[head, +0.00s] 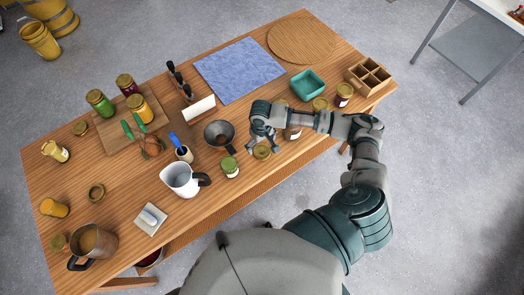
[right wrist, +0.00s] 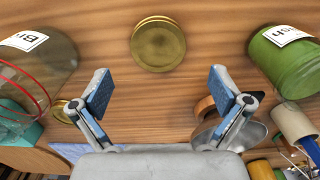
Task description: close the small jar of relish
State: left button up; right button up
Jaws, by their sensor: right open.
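The small relish jar (head: 230,167) is green with a white label and stands near the table's front edge. It also shows at the right of the right wrist view (right wrist: 285,65), where its label ends in "sh". A round gold lid (head: 262,152) lies flat on the table to its right, apart from it. The lid shows at the top middle of the right wrist view (right wrist: 158,43). My right gripper (head: 262,137) is open and empty above the table, just behind the lid. In its wrist view the fingers (right wrist: 165,92) are spread apart. My left gripper is out of view.
A labelled jar (right wrist: 35,65) stands on the lid's other side, partly hidden by my arm in the head view. A dark pan (head: 219,132), a tool cup (head: 184,154) and a white pitcher (head: 180,180) stand left of the gripper. Bare wood surrounds the lid.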

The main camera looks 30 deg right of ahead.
aim_at(262, 151)
notch_tip(262, 151, down, 5)
jog(key=shift+d+f, duration=0.1)
jog(key=shift+d, duration=0.05)
dwell(0.4)
jog(key=c, duration=0.8)
